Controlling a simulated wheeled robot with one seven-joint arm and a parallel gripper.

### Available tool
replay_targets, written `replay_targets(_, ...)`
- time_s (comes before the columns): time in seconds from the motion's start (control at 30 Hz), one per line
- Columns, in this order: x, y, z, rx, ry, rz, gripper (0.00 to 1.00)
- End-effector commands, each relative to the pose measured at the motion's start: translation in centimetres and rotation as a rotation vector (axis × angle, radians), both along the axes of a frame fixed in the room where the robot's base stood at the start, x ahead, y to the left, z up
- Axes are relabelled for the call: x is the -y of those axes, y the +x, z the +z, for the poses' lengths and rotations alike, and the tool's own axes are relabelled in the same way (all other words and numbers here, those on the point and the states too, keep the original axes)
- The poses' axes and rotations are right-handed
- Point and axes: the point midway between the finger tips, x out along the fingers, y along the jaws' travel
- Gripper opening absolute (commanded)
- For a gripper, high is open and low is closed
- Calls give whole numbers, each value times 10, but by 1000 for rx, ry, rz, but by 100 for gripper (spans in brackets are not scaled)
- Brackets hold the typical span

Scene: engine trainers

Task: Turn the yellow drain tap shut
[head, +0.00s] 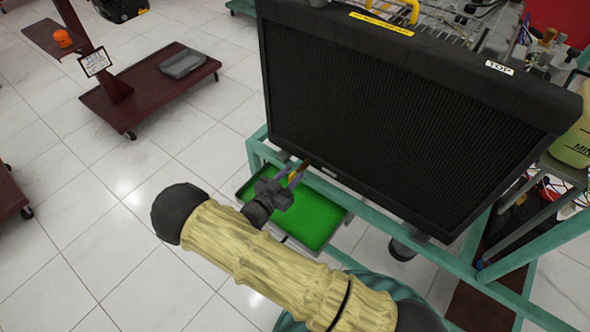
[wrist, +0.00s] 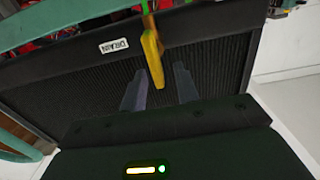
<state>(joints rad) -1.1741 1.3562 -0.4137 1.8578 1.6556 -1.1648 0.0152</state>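The yellow drain tap (wrist: 152,58) hangs in front of the black radiator (wrist: 85,80) in the wrist view, next to a white DRAIN label (wrist: 113,46). My gripper (wrist: 159,72) is open, with one finger on each side of the tap's lower end. I cannot tell whether either finger touches it. In the head view my gripper (head: 296,176) is at the lower left edge of the radiator (head: 400,110). Only a small yellow piece of the tap (head: 293,177) shows there between the fingers. The tap's mount is mostly hidden in the head view.
A teal frame (head: 350,203) carries the radiator. A green tray (head: 318,220) sits low beneath my gripper. A dark red wheeled stand (head: 150,90) with a grey tray (head: 183,63) is at the left. White tiled floor is free between them.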

Motion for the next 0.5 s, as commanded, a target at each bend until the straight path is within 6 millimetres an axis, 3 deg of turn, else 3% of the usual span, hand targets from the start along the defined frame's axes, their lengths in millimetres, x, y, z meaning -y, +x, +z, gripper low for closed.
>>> replay_targets(0.2, 12, 19, 0, -1, 1, 0, 31)
replay_targets(0.5, 13, 20, 0, -1, 1, 1, 31)
